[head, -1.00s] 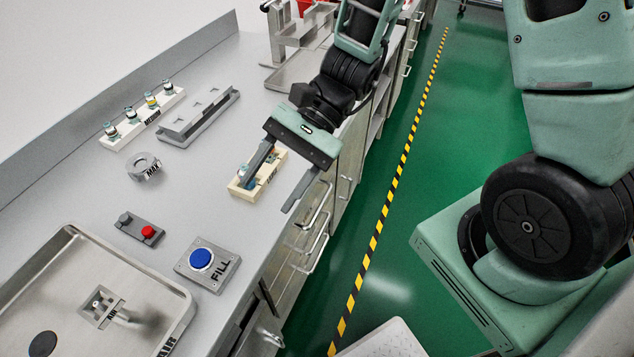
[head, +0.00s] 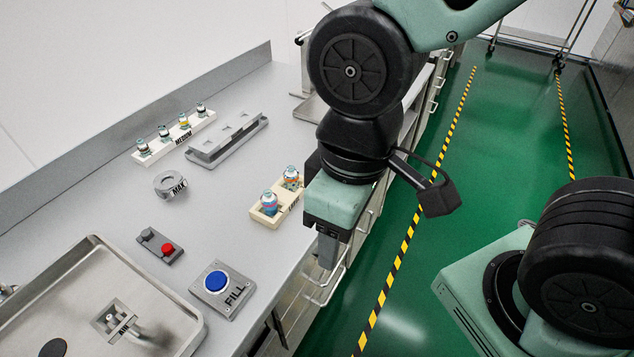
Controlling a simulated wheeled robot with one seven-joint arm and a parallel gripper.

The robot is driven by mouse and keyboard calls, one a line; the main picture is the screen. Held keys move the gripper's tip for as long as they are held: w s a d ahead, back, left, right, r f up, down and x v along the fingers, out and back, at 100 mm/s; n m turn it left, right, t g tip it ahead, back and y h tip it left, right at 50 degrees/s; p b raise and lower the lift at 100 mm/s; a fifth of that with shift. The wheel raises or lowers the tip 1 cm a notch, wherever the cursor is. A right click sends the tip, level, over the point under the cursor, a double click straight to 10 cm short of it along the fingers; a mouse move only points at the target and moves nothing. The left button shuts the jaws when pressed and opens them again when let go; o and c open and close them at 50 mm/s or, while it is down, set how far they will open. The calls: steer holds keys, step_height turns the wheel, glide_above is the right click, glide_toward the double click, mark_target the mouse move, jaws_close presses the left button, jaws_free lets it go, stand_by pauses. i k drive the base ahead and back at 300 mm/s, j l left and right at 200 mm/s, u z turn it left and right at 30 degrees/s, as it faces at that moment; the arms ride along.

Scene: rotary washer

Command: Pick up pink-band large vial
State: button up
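The cream rack marked LARGE (head: 263,218) holds two upright large vials near the counter's front edge. The nearer vial (head: 269,202) has a blue-white top and what looks like a pinkish band. The farther vial (head: 291,178) seems to have an orange band. Both are small, so the band colours are uncertain. My gripper (head: 328,252) points down to the right of the rack, over the counter's front edge, apart from both vials. Its fingers are seen nearly edge-on, so their opening does not show. The rack's right end is close to my gripper's body in the picture.
A white MEDIUM rack (head: 172,143) with several vials stands at the back, beside a grey slotted block (head: 228,140). A MAX ring (head: 169,185), a red-button box (head: 160,246), a blue FILL button (head: 216,281) and a steel basin (head: 190,318) are on the counter.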

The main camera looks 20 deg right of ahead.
mark_target(268, 199)
steer(key=u, duration=1.6)
steer(key=z, duration=1.35)
steer(key=i+l+z, duration=0.15)
steer(key=z, duration=0.2)
steer(key=i+l+z, duration=0.2)
steer(key=l+z, duration=0.15)
